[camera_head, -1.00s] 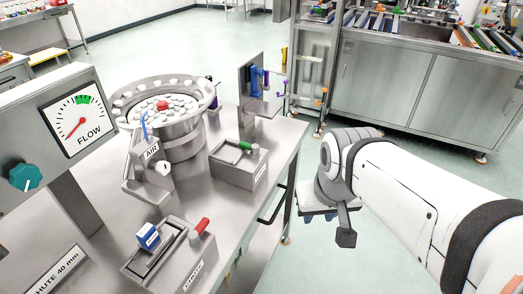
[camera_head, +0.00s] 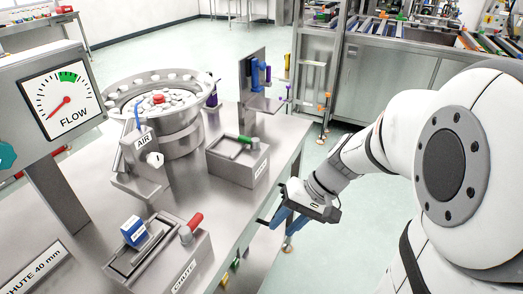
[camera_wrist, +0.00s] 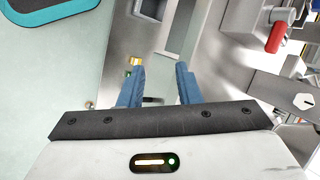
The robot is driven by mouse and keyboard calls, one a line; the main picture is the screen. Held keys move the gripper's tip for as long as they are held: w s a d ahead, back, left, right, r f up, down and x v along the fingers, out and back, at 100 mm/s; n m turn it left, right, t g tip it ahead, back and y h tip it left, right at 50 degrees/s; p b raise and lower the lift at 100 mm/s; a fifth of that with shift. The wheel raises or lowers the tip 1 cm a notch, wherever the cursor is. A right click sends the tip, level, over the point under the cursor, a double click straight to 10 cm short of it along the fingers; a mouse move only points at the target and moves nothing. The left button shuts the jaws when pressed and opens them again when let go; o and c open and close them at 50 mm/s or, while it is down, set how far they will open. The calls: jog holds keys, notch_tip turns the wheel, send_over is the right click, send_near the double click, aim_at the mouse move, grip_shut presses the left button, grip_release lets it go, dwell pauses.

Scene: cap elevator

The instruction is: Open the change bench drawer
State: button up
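The steel change bench (camera_head: 225,205) fills the left and middle of the head view. A dark bar handle (camera_head: 262,221) shows on its right side below the top edge, mostly hidden by my gripper. My gripper (camera_head: 278,216) is beside this handle, low at the bench edge. In the wrist view its two blue fingers (camera_wrist: 160,82) stand apart with a clear gap and nothing visibly held. I cannot tell whether the fingers touch the handle. The drawer front is largely hidden, and I see no clear opening.
On the bench stand a bowl feeder (camera_head: 160,110), an AIR unit (camera_head: 143,150), a block with a green handle (camera_head: 238,160) and a CHUTE block with a red handle (camera_head: 165,255). Small yellow and green pieces (camera_head: 235,263) show below the bench edge.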

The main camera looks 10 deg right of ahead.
jog(key=w+d+f+m+t+y+b, duration=0.3)
jog(key=w+d+f+t+b, duration=0.15)
jog(key=w+f, duration=0.35)
jog(key=w+d+f+m+t+y+b, duration=0.25)
jog(key=w+d+f+t+b, duration=0.2)
jog(key=w+f, duration=0.3)
jog(key=shift+y, duration=0.35)
jog(key=x, duration=0.7)
jog(key=shift+f, duration=0.1)
jog(key=shift+d, duration=0.1)
jog(key=shift+c, duration=0.4)
grip_shut()
jog(key=shift+d, duration=0.1)
